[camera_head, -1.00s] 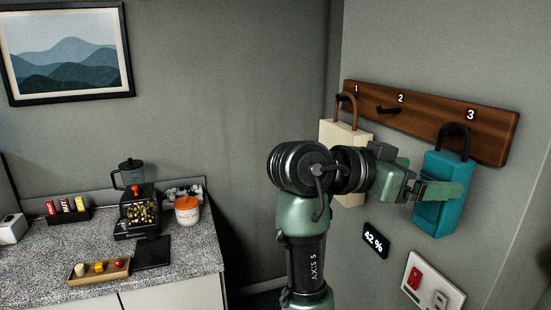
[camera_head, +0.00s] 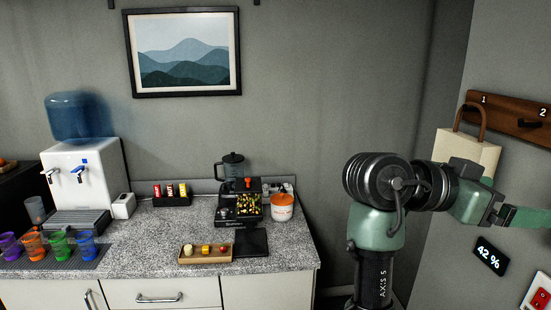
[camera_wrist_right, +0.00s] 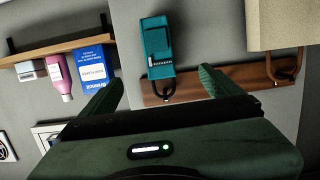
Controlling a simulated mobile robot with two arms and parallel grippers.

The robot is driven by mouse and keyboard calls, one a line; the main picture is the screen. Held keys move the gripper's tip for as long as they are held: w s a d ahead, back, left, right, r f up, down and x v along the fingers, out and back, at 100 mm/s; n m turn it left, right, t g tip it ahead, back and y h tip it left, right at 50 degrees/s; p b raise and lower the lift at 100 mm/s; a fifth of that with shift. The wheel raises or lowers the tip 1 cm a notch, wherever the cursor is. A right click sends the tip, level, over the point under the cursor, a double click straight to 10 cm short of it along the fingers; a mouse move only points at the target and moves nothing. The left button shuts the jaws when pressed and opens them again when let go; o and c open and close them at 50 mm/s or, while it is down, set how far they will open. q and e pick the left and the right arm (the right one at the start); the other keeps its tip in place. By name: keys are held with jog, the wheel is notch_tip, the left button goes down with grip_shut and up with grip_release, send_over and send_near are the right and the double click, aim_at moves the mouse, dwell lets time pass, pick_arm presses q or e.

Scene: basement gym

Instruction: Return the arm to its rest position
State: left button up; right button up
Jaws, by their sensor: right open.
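My right arm (camera_head: 376,225) rises in the right half of the head view and bends right toward the wall, with its fingers cut by the picture's edge. In the right wrist view my right gripper (camera_wrist_right: 161,78) is open, its two green fingers wide apart with nothing between them. Beyond the fingers, a teal padlock-shaped item (camera_wrist_right: 157,45) hangs by its dark loop from the wooden hook board (camera_wrist_right: 225,80). My left gripper is not in view.
A beige item (camera_head: 468,152) hangs on hook 1 of the board, close behind my wrist. The counter (camera_head: 160,235) at left holds a water dispenser (camera_head: 85,185), cups and a wooden tray (camera_head: 204,256).

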jog(key=w+a+f+n+t+y+b, duration=0.15)
jog(key=w+f+n+t, duration=0.25)
jog(key=w+f+n, duration=0.6)
jog(key=w+a+f+n+t+y, duration=0.1)
jog(key=w+a+f+n+t, duration=0.2)
jog(key=w+f, duration=0.75)
jog(key=s+a+f+n+y, duration=0.2)
jog(key=a+f+n+y, duration=0.1)
jog(key=f, duration=1.4)
jog(key=s+a+f+n+y, duration=0.2)
jog(key=f+n+y, duration=0.2)
jog(key=f, duration=1.3)
jog(key=s+a+f+n+g+y+b, duration=0.1)
jog(key=s+a+f+g+y, duration=0.1)
jog(key=s+f, duration=1.15)
jog(key=s+a+f+g+y+b, duration=0.1)
jog(key=s+a+f+g+y, duration=0.1)
jog(key=s+f, duration=1.15)
jog(key=s+f+g, duration=0.1)
jog(key=s+f, duration=0.3)
jog(key=s, duration=0.5)
jog(key=s+d+f+m+g+y, duration=0.1)
jog(key=s+f, duration=0.4)
jog(key=s, duration=0.5)
jog(key=s+d+f+m+g+y, duration=0.1)
jog(key=s+f, duration=0.3)
jog(key=s, duration=0.5)
jog(key=shift+s+f+g+b, duration=0.15)
jog(key=shift+f+g+b, duration=0.15)
jog(key=shift+f, duration=0.05)
